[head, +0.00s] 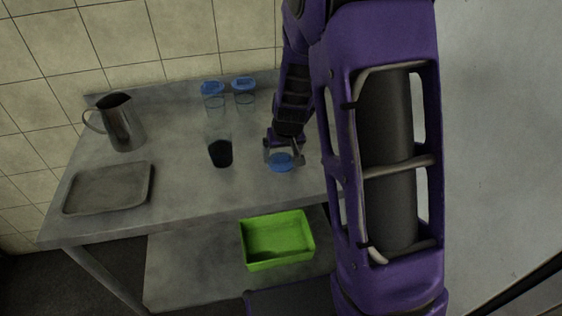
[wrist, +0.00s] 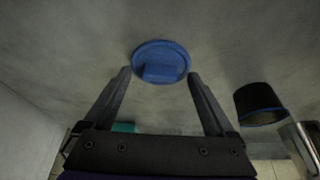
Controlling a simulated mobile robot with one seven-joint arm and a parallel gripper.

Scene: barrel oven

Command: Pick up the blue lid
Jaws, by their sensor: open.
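The blue lid (head: 281,161) lies on the metal table in the head view, right of a glass with a dark bottom. In the wrist view the round blue lid (wrist: 161,62), with a raised grip on top, lies just beyond my fingertips, centred between them. My gripper (head: 284,153) is over the lid in the head view. In the wrist view my gripper (wrist: 158,75) is open, with one finger to each side of the lid's near edge and nothing held. I cannot tell the exact height of the fingertips above the table.
A glass (head: 220,150) with dark contents stands left of my gripper. Two jars with blue lids (head: 213,90) (head: 244,86) stand at the back. A metal pitcher (head: 121,122) and a grey tray (head: 108,188) are at the left. A green bin (head: 278,240) sits on the lower shelf.

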